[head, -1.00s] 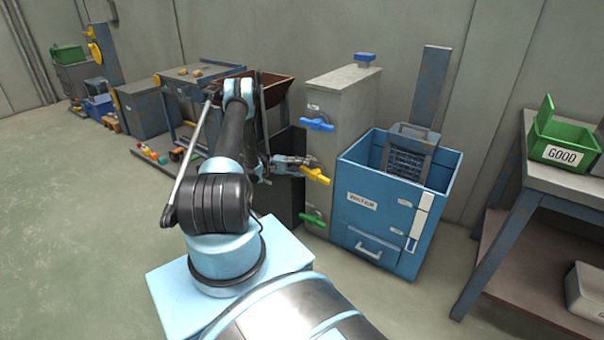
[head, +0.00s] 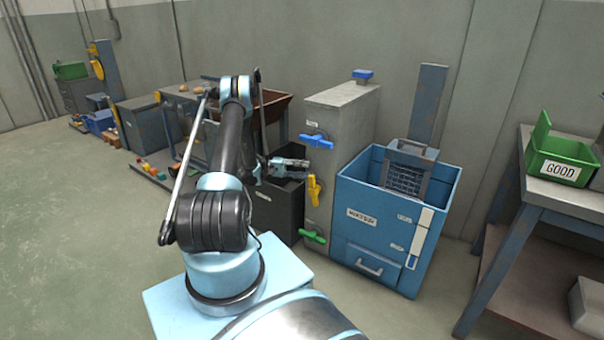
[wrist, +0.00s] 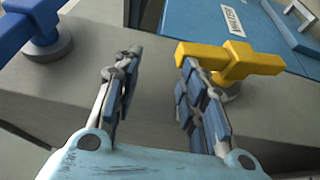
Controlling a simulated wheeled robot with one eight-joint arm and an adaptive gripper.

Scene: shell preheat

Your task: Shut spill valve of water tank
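The yellow valve handle (head: 314,190) is on the front of the grey cabinet, its bar roughly upright in the head view. In the wrist view the yellow handle (wrist: 228,62) is at the right, by my right fingertip; I cannot tell if they touch. A blue handle (head: 317,141) lies roughly level above it and a green handle (head: 313,236) is below. The blue water tank (head: 352,250) stands right of the cabinet. My gripper (head: 303,168) is just above and left of the yellow handle. In the wrist view my gripper (wrist: 157,78) is open, with nothing between its fingers.
The grey cabinet (head: 342,97) has a blue cap (head: 363,74) on top. A dark bin (head: 275,210) stands close left of it, below my gripper. A bench (head: 560,192) with a green GOOD box (head: 560,168) is at the right. The floor at left is open.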

